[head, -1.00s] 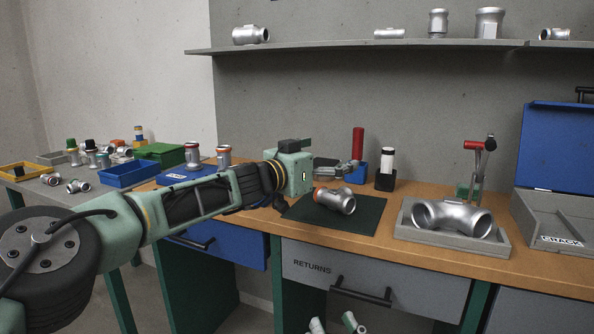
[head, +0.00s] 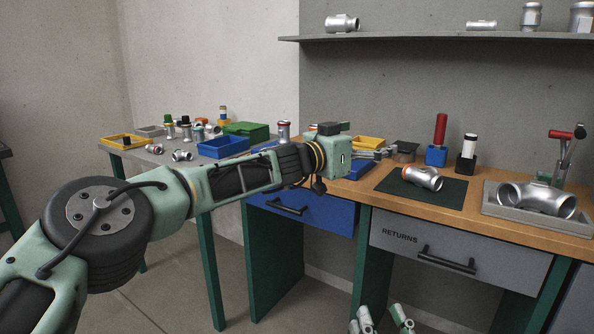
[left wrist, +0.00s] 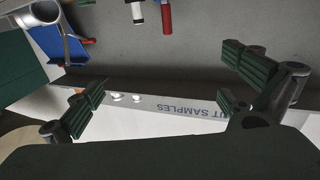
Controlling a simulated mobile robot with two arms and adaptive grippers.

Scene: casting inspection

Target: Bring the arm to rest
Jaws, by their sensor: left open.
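My left arm reaches in from the left in the head view. Its gripper (head: 372,154) is over the left part of the wooden bench, left of the dark mat, and holds nothing. In the left wrist view, the left gripper (left wrist: 165,92) has its dark green finger pads wide apart with nothing between them. Behind them is a pale surface with an upside-down label ending in "UT SAMPLES". What looks like my right gripper (head: 383,318) pokes in at the bottom edge of the head view, its fingertips apart; the rest is cut off.
A casting (head: 425,178) lies on the dark mat (head: 445,190). A larger pipe casting (head: 538,198) is in a grey tray (head: 489,205). A blue holder (head: 437,155) with a red cylinder stands behind the mat. Blue bin (head: 222,148) and green box (head: 246,131) are on the left table.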

